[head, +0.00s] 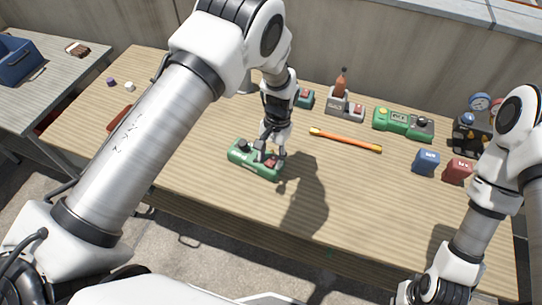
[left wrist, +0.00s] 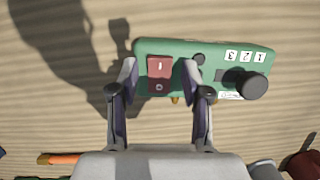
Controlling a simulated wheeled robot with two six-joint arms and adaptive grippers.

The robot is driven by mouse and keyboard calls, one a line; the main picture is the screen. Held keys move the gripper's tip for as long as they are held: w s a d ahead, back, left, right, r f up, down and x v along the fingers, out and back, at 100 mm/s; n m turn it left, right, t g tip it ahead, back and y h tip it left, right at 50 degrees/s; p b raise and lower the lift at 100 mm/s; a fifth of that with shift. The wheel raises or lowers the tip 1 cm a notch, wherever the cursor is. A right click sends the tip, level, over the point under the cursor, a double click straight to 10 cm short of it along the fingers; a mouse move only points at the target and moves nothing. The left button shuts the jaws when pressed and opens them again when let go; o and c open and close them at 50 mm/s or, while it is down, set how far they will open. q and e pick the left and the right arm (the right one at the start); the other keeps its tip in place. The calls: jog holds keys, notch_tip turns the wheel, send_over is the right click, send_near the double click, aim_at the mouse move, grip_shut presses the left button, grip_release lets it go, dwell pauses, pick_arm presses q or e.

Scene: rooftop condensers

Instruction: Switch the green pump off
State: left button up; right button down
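A green pump unit (head: 240,158) with a red rocker switch and a black knob lies on the wooden table under my left gripper (head: 268,155). The left wrist view shows its green body (left wrist: 215,75) close up, with the red rocker (left wrist: 160,74) marked I and O and the black knob (left wrist: 254,87) to the right. My left gripper (left wrist: 157,85) has its fingers apart, one on each side of the rocker, with nothing held. Whether the fingertips touch the pump I cannot tell. My right arm is at the right edge of the head view; its fingers are out of sight.
An orange rod (head: 345,140) lies right of the pump. Behind are a green meter (head: 392,119), a bottle (head: 341,83) on a grey switched base, and another green unit (head: 305,98), partly hidden. Blue (head: 426,161) and red (head: 457,170) blocks stand right. The table front is clear.

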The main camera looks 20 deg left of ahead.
pick_arm(q)
jog(key=v, duration=1.2)
jog(key=shift+s, duration=0.1)
jog(key=g, duration=0.1)
send_over(269, 161)
notch_tip(269, 161, down, 4)
jog(key=shift+f, duration=0.15)
jog(key=s+a+f+g, duration=0.1)
jog(key=s+a+f, duration=0.1)
jog(key=s+f, duration=0.2)
jog(key=s+a+f+n+g, duration=0.1)
jog(key=s+a+f, duration=0.1)
jog(key=s, duration=0.5)
jog(key=s+a+f+g, duration=0.1)
jog(key=s+a+f, duration=0.1)
jog(key=s+f, duration=0.3)
jog(key=shift+s+a+f+n+h, duration=0.15)
jog(key=shift+s+f+n+h, duration=0.15)
jog(key=shift+s+h, duration=0.15)
jog(key=s+a+f+n+t, duration=0.1)
jog(key=s+a+f, duration=0.1)
jog(key=s, duration=0.5)
jog(key=s+a+f+t, duration=0.1)
jog(key=s+t, duration=0.1)
jog(key=s, duration=0.5)
jog(key=w+t, duration=0.4)
jog(key=shift+w+r, duration=0.15)
jog(key=shift+w, duration=0.05)
